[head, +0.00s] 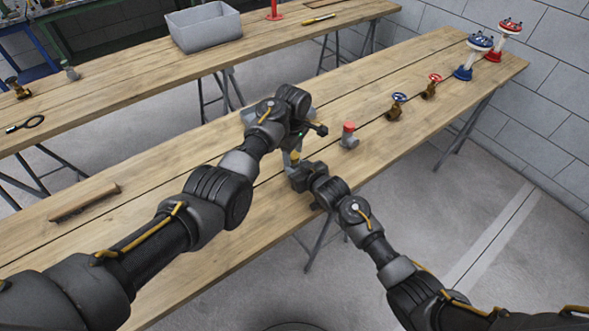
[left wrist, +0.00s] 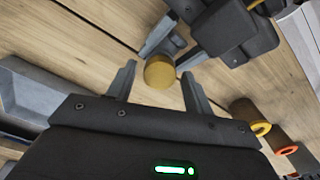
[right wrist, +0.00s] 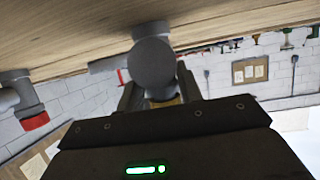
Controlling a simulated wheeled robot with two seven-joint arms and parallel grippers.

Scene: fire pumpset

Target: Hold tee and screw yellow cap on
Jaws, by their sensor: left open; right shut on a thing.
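The yellow cap (left wrist: 159,72) is round and sits between the spread fingers of my left gripper (left wrist: 159,76), which is open. In the head view a bit of the yellow cap (head: 295,156) shows between my left gripper (head: 292,140) and my right gripper (head: 296,172). My right gripper (right wrist: 155,78) is shut on the grey tee (right wrist: 152,62), whose round end faces the right wrist camera. A grey part of the tee (left wrist: 160,38) shows by the cap in the left wrist view. I cannot tell whether cap and tee are threaded together.
A grey fitting with a red cap (head: 348,137) stands on the near table to the right of my grippers. Blue (head: 395,106) and red (head: 431,86) handled valves lie farther along. A brown strip (head: 84,202) lies at left. The far table holds a grey crate (head: 205,27).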

